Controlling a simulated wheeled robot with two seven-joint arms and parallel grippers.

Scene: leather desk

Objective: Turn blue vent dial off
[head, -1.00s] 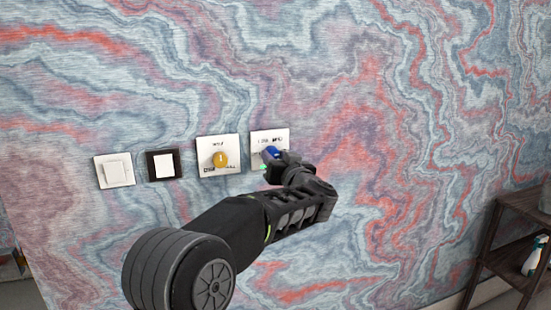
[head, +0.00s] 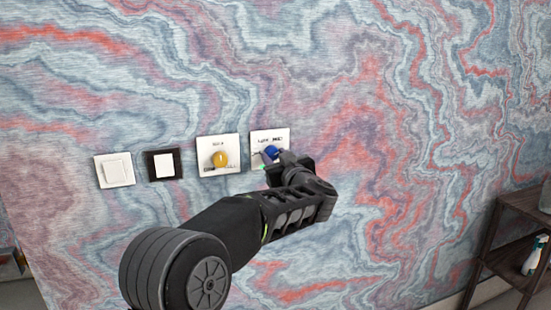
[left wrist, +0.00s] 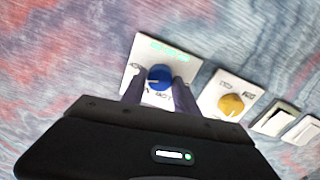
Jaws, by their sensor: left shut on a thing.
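The blue vent dial (head: 271,152) sits on a white square plate (head: 283,136) on the wall, the rightmost of the row. In the left wrist view the blue dial (left wrist: 159,77) shows between my two fingers, with a pale pointer mark towards the left of its face. My left gripper (head: 270,160) is at the dial and shut on it, one finger on each side, as the left wrist view of the gripper (left wrist: 158,90) shows. The fingers hide part of the plate's lower lettering. My right gripper is not in view.
A yellow dial (head: 220,159) on a similar plate is just left of the blue one. Further left are a black-framed switch (head: 163,166) and a white switch (head: 115,170). A dark shelf (head: 510,240) with a spray bottle stands at the right.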

